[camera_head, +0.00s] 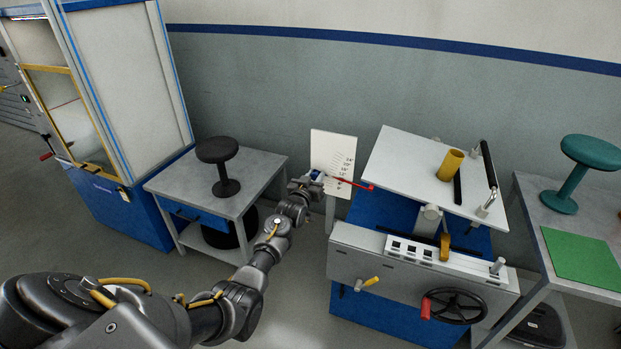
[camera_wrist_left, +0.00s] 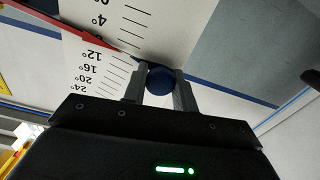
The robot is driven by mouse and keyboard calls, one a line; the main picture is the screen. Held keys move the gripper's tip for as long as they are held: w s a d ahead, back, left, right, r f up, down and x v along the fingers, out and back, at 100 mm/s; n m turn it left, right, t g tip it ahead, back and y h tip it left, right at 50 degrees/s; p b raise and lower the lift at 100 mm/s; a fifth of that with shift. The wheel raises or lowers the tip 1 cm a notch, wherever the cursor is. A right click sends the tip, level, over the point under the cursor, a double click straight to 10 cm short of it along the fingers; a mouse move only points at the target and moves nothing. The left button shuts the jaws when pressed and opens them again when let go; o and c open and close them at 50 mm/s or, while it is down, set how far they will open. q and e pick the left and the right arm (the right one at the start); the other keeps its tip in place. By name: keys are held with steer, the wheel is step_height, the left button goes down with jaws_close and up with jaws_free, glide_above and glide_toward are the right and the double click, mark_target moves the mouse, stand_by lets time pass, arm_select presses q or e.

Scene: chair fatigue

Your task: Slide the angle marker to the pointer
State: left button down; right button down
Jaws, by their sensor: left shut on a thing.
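The white scale board (camera_head: 333,150) stands upright between the grey table and the tilted-platform machine, with degree marks along one side. The red pointer (camera_head: 352,183) reaches across its lower part from the machine. The pointer (camera_wrist_left: 75,27) also shows in the left wrist view, crossing the scale between the 4 and 12 marks. The round blue angle marker (camera_wrist_left: 160,79) is at the scale's edge, near the line of the pointer's tip. My left gripper (camera_wrist_left: 159,88) is shut on it, one finger on each side. My right gripper is not in view.
The grey table (camera_head: 262,165) with a black stool model (camera_head: 225,188) is left of the board. The machine (camera_head: 395,180) with a yellow cylinder (camera_head: 450,165) is right. A green stool model (camera_head: 565,200) stands on the far right table (camera_head: 535,195).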

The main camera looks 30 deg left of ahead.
arm_select(q)
steer(key=c, duration=1.1)
jaws_free()
steer(key=shift+r, duration=0.1)
steer(key=shift+s+d, duration=0.1)
steer(key=shift+s, duration=0.5)
steer(key=s+d, duration=0.1)
steer(key=s, duration=0.8)
steer(key=shift+s+d+b, duration=0.25)
steer(key=shift+d+b, duration=0.1)
